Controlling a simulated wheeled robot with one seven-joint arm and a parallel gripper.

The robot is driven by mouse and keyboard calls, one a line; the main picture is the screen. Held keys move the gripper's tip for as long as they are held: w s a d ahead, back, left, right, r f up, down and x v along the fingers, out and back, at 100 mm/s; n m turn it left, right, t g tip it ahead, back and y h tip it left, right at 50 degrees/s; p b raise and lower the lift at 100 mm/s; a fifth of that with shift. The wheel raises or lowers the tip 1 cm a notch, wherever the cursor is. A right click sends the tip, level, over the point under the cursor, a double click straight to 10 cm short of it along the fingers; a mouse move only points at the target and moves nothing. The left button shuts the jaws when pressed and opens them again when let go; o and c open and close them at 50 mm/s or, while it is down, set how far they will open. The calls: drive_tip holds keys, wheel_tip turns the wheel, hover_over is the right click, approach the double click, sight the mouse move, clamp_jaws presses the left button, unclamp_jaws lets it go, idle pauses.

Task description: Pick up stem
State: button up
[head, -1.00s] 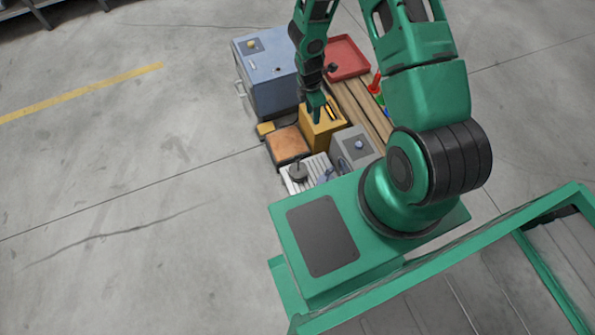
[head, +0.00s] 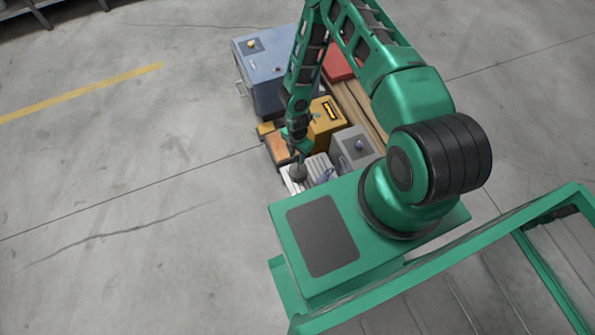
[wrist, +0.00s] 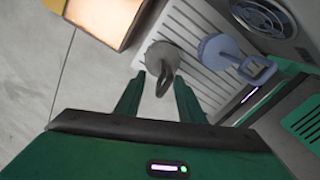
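The stem appears to be a dark grey round piece (head: 298,174) with a thin upright part, standing on a white slatted tray (head: 318,166). In the wrist view the grey piece (wrist: 157,53) has a curved upright part leaning toward me. My gripper (head: 299,157) is directly above it in the head view. In the wrist view my gripper (wrist: 160,80) is open, with its two green fingers apart on either side of the upright part. I cannot tell whether either finger touches it. The gripper partly hides the piece's top in the head view.
A blue-grey piece with a handle (wrist: 225,55) is close on the right on the same tray. A grey box (head: 354,147), a yellow box (head: 326,118), an orange-topped box (head: 279,150) and a large blue box (head: 268,72) crowd around. Open floor lies left.

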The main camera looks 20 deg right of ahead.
sight(298, 162)
drive_tip(key=shift+s+d+f, duration=0.1)
drive_tip(key=shift+f, duration=1.3)
drive_tip(key=shift+s+d+f, duration=0.1)
drive_tip(key=shift+f, duration=1.3)
drive_tip(key=shift+c, duration=0.3)
clamp_jaws()
